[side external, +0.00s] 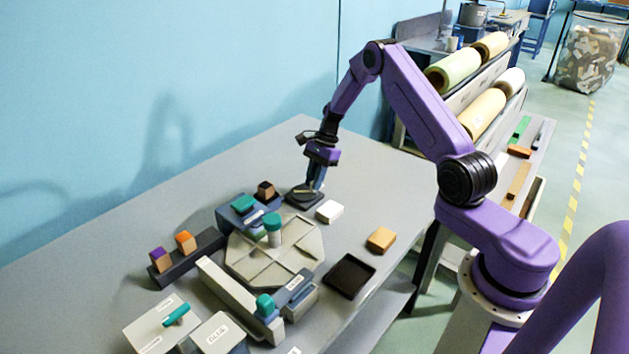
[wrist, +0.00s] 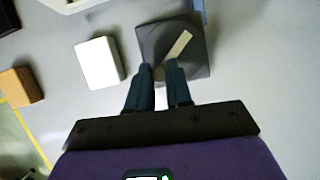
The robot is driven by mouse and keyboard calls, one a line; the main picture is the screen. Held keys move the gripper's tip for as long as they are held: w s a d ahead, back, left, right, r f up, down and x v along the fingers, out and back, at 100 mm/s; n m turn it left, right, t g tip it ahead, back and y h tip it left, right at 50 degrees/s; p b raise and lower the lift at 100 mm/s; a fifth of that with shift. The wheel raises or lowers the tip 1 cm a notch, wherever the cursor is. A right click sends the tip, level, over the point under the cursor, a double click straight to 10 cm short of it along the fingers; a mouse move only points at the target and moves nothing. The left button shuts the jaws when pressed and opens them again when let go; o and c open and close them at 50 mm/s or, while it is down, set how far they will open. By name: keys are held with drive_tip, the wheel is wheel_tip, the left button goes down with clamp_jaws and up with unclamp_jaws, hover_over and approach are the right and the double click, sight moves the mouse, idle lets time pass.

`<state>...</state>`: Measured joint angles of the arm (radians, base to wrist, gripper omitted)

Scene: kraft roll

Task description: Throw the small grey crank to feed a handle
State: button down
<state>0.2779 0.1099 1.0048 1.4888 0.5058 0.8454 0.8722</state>
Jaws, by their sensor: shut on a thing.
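The small grey crank has a dark grey square base (side external: 300,203) on the table near the back, also in the wrist view (wrist: 151,45). A pale bar-like lever (wrist: 180,46) lies across the base and runs in between my fingertips. My gripper (side external: 316,186) points down over the base, and in the wrist view (wrist: 161,72) its two dark blue fingers are shut on the near end of the lever. The fingers hide that end.
A white block (side external: 330,211) and an orange block (side external: 381,239) lie right of the crank. A pale round turntable (side external: 250,266) with teal-topped parts stands in front. A dark tray (side external: 351,275) is beside it. The table's back left is clear.

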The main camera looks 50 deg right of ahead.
drive_tip(key=n, duration=0.1)
drive_tip(key=n+g, duration=0.1)
drive_tip(key=n, duration=0.1)
drive_tip(key=w+n+g, duration=0.1)
drive_tip(key=shift+w+d+n, duration=0.1)
drive_tip(key=shift+d+n, duration=0.25)
drive_tip(key=shift+n, duration=0.05)
drive_tip(key=n, duration=0.2)
drive_tip(key=w+n+g+h, duration=0.1)
drive_tip(key=n, duration=0.2)
drive_tip(key=shift+w+g, duration=0.2)
drive_tip(key=shift+g, duration=0.1)
drive_tip(key=c, duration=1)
unclamp_jaws()
drive_tip(key=shift+c, duration=0.2)
drive_tip(key=v, duration=1.2)
drive_tip(key=shift+a, duration=0.2)
